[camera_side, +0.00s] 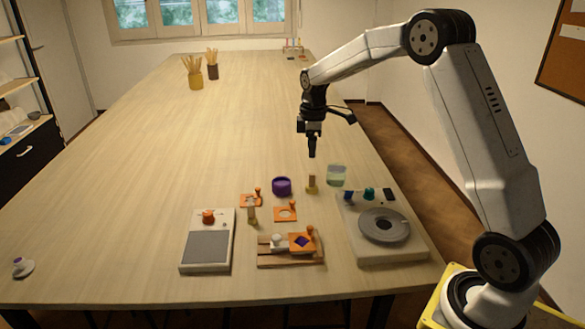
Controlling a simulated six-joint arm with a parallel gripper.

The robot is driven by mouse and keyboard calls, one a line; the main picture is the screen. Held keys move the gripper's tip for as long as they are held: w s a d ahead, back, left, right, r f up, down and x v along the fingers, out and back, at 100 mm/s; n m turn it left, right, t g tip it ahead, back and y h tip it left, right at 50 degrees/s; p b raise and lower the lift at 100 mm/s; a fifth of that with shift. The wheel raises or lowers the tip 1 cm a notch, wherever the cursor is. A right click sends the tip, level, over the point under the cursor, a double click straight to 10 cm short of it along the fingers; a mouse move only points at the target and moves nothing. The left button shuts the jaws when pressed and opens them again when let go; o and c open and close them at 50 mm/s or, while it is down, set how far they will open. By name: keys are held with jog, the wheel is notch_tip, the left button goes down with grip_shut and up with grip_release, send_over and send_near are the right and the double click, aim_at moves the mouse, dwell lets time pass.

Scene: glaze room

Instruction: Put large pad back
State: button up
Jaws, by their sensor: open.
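My gripper (312,148) hangs pointing down over the table, open and empty, above and apart from the things below it. Which thing is the large pad I cannot tell for sure. A small tan upright piece (311,183) on an olive base stands almost straight below my gripper. A similar upright piece (252,212) stands further left and nearer. A wooden rack (290,263) at the front holds a white knobbed piece (276,241) and an orange plate with a dark purple diamond (302,242).
A purple bowl (281,186) and a greenish glass (336,175) flank the upright piece. Orange knobbed plates (286,214) lie nearer. A turntable (385,225) is at right, a grey-topped device (207,247) at left. The table's middle is clear.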

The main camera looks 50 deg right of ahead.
jog(key=s+a+f+m+t, duration=0.1)
jog(key=s+a+m, duration=0.3)
jog(key=s+a, duration=0.4)
jog(key=s+a+f+m+t, duration=0.1)
jog(key=s+a+f+m, duration=0.3)
jog(key=s+a, duration=0.5)
jog(key=s, duration=0.3)
jog(key=shift+s+a, duration=0.25)
jog(key=shift+s, duration=0.1)
